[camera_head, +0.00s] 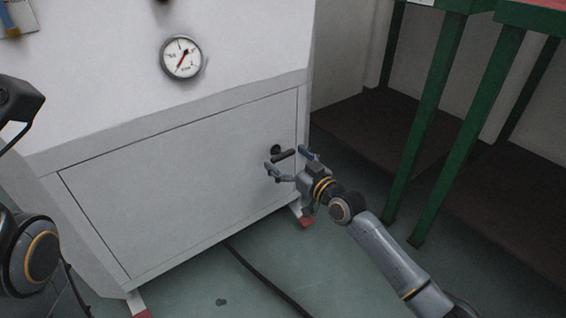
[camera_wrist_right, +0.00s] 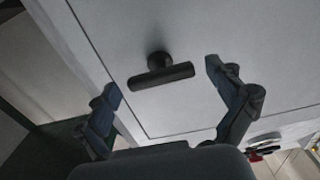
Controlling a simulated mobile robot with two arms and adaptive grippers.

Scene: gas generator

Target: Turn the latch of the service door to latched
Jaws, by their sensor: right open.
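The service door (camera_head: 185,190) is a wide light-grey panel low on the white cabinet, and it looks flush with the frame. Its latch (camera_head: 284,154) is a dark T-shaped handle near the door's upper right side. In the right wrist view the latch (camera_wrist_right: 162,77) shows as a black bar on a round stem, slightly slanted in the picture. My right gripper (camera_head: 286,158) is open, its two fingers on either side of the latch. In the wrist view the fingers (camera_wrist_right: 162,78) are clear of the bar at both ends. No fingers of my left gripper show.
A round gauge (camera_head: 183,57) is on the cabinet above the door. Green table legs (camera_head: 428,120) stand to the right of the cabinet. A black cable (camera_head: 265,278) lies on the floor in front. A red-tipped cabinet foot (camera_head: 306,222) is below my right gripper.

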